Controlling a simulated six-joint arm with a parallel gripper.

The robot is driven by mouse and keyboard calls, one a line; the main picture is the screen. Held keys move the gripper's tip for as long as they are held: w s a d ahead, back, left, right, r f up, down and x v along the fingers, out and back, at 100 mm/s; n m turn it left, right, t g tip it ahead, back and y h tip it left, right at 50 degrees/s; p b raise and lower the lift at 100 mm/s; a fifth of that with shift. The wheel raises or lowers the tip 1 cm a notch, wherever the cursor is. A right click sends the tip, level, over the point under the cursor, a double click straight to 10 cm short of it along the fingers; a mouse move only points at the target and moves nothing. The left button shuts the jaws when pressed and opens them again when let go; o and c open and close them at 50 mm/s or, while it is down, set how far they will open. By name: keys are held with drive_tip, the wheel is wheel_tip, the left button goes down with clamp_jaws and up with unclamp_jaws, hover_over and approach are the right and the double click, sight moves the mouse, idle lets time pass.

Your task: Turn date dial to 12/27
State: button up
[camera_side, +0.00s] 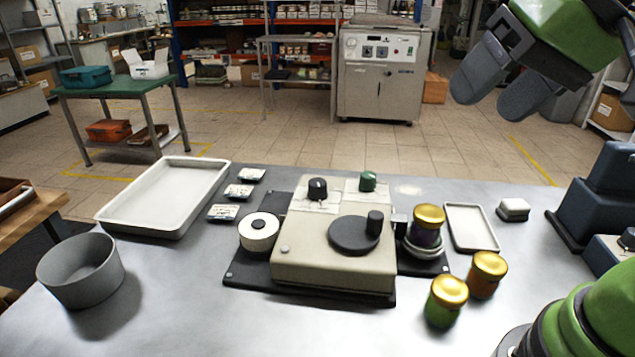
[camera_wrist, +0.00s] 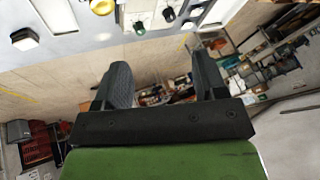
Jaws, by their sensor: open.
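A beige labelling machine (camera_side: 335,262) sits on a dark base plate on the bench. A black knob (camera_side: 317,189) with a white mark stands on its back left, and a green knob (camera_side: 367,181) on its back right. I cannot tell which is the date dial, and no date is readable. A large dark disc with an upright handle (camera_side: 354,235) is on its top. In the wrist view the green knob (camera_wrist: 140,28) and black knob (camera_wrist: 168,14) show small at the top. My gripper (camera_side: 487,98) is open and empty, high at the upper right, well away from the machine.
A gold-lidded purple jar (camera_side: 427,232) stands at the machine's right side. An orange jar (camera_side: 486,277) and a green jar (camera_side: 444,303) stand in front. A white roll (camera_side: 259,233), white tray (camera_side: 180,200) and grey bowl (camera_side: 82,270) are left. Air above the bench is clear.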

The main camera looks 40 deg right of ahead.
drive_tip(key=w+h, duration=0.1)
drive_tip(key=w, duration=0.6)
drive_tip(key=m+g+h, duration=0.3)
hover_over(317, 182)
drive_tip(key=s+a, duration=0.2)
drive_tip(key=s, duration=0.1)
wheel_tip(317, 182, down, 16)
drive_tip(key=x, duration=0.9)
drive_tip(key=shift+w+f, duration=0.2)
drive_tip(key=shift+f, duration=0.1)
drive_tip(key=c, duration=0.9)
